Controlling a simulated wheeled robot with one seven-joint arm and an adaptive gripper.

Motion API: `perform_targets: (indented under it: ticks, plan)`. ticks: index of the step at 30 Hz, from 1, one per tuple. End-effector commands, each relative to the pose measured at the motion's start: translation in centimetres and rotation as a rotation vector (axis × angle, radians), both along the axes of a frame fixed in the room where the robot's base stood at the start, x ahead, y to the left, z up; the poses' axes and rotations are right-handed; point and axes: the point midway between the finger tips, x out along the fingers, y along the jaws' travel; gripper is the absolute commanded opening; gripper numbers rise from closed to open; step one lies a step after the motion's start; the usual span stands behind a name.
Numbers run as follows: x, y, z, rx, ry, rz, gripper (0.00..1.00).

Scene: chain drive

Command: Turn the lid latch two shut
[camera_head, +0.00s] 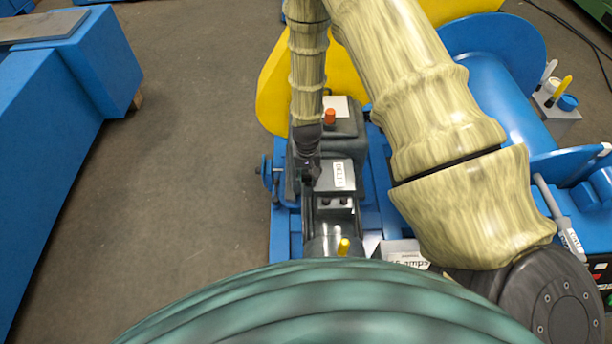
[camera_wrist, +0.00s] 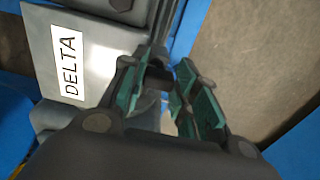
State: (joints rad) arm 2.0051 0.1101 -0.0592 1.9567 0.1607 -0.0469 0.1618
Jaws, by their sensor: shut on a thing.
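My gripper (camera_head: 311,172) points down at the left edge of the grey lid (camera_head: 342,194), beside its white DELTA label. In the wrist view, the two green-padded fingers of my gripper (camera_wrist: 168,82) are shut on a small dark piece, the lid latch (camera_wrist: 158,74). The fingers hide most of the latch, so I cannot tell its exact angle. The grey lid with the DELTA label also shows at the left of the wrist view (camera_wrist: 101,63). In the head view my gripper covers the latch.
A grey housing with an orange knob (camera_head: 330,116) stands behind the lid. A yellow-handled part (camera_head: 344,246) is in front. A yellow guard (camera_head: 272,90) rises behind, and a blue motor (camera_head: 508,90) is at right. Open floor (camera_head: 190,130) lies to the left.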

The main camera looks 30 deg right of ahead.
Motion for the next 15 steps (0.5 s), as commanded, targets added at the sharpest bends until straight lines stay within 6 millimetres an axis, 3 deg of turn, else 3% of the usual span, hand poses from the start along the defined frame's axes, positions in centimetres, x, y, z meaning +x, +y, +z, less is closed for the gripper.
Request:
perform_targets:
  ticks: [14, 15]
  plan:
    - [0.26, 0.0, 0.08, 0.0, -0.005, 0.014, 0.06]
    - [0.27, 0.0, 0.08, 0.0, -0.005, 0.014, 0.36]
